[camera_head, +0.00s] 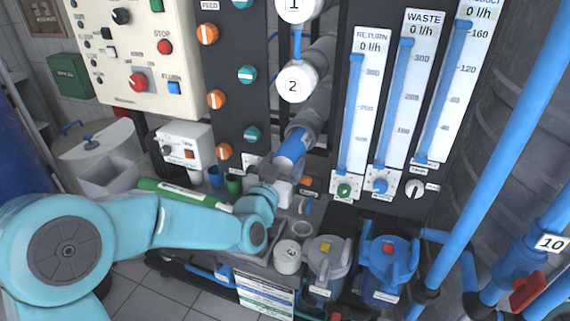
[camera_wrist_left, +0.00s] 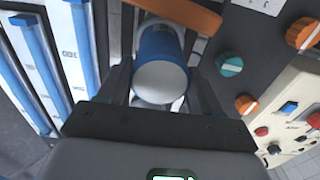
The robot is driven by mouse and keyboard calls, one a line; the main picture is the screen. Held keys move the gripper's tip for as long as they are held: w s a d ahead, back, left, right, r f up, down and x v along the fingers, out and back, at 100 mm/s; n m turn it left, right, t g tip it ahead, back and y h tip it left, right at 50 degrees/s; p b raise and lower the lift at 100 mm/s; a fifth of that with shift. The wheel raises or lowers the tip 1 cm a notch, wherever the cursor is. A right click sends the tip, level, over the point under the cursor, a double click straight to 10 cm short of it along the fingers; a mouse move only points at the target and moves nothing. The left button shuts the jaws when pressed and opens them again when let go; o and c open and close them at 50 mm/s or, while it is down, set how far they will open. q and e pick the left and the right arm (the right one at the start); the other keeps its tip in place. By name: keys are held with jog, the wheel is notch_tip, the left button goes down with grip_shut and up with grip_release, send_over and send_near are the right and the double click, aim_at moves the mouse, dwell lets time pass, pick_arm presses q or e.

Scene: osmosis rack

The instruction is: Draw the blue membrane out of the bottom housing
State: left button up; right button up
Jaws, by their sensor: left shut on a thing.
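The blue membrane (camera_head: 292,149) sticks partly out of the lower open end of the grey bottom housing (camera_head: 306,121), tilted in line with it. In the left wrist view the blue membrane (camera_wrist_left: 161,45) shows with its pale round end toward my camera, between the two dark fingers. My left gripper (camera_head: 281,173) is at the membrane's lower end, shut on it; the fingers also show in the left wrist view (camera_wrist_left: 160,85). The fingertip contact is partly hidden in the head view. A white cap marked 3 (camera_head: 288,254) lies apart below the gripper. My right gripper is not in view.
Housings with caps 1 (camera_head: 297,8) and 2 (camera_head: 296,84) are above. Flow meters (camera_head: 357,110) stand to the right, the valve panel (camera_head: 233,80) to the left. A grey-lidded vessel (camera_head: 326,262) and a blue-lidded vessel (camera_head: 388,262) stand below right. A green tube (camera_head: 186,193) lies behind my arm.

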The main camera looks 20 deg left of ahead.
pick_arm(q)
jog(key=shift+s+b, duration=0.6)
jog(key=shift+s, duration=0.85)
